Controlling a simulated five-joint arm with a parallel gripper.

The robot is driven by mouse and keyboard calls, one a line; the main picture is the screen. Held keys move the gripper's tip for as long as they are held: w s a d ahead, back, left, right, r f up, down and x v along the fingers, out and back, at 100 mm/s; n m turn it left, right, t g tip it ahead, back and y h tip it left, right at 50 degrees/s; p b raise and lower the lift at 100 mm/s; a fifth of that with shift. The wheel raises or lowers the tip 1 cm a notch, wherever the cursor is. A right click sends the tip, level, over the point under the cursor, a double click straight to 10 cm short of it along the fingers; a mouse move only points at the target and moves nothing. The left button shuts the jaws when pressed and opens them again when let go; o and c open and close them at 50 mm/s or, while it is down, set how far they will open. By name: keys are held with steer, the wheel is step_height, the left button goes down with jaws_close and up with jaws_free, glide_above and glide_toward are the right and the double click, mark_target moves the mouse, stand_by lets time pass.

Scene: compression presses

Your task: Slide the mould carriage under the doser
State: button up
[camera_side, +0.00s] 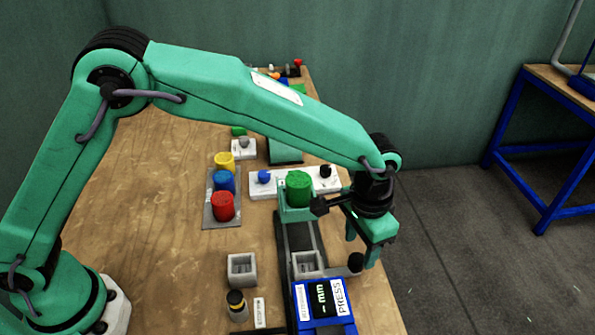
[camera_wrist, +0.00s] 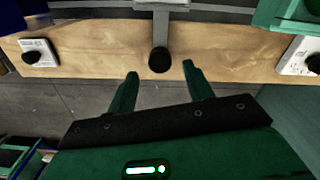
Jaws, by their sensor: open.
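The mould carriage (camera_side: 307,264) is a grey block with a cavity, sitting on a dark rail (camera_side: 301,232) at its near end, beside the blue press (camera_side: 325,303). Its handle reaches right to a round black knob (camera_side: 355,262); the knob also shows in the wrist view (camera_wrist: 160,60). The doser, with a green cylinder (camera_side: 298,188) on a teal support, stands over the rail's far end; teal parts show at upper right in the wrist view (camera_wrist: 290,14). My gripper (camera_side: 361,250) is open and empty. In the wrist view its fingertips (camera_wrist: 159,70) lie either side of the knob; contact is not clear.
Red (camera_side: 223,206), blue and yellow cylinders stand on a grey tray left of the rail. A second grey block (camera_side: 242,269) and a dark bottle (camera_side: 237,306) stand left of the carriage. A white panel with knobs (camera_side: 262,188) lies behind. Bare wood is free at left.

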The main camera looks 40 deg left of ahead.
mark_target(357, 258)
steer(key=shift+f, duration=1.65)
jaws_close()
steer(key=w+a, duration=0.5)
steer(key=w, duration=0.1)
steer(key=shift+a, duration=0.4)
jaws_free()
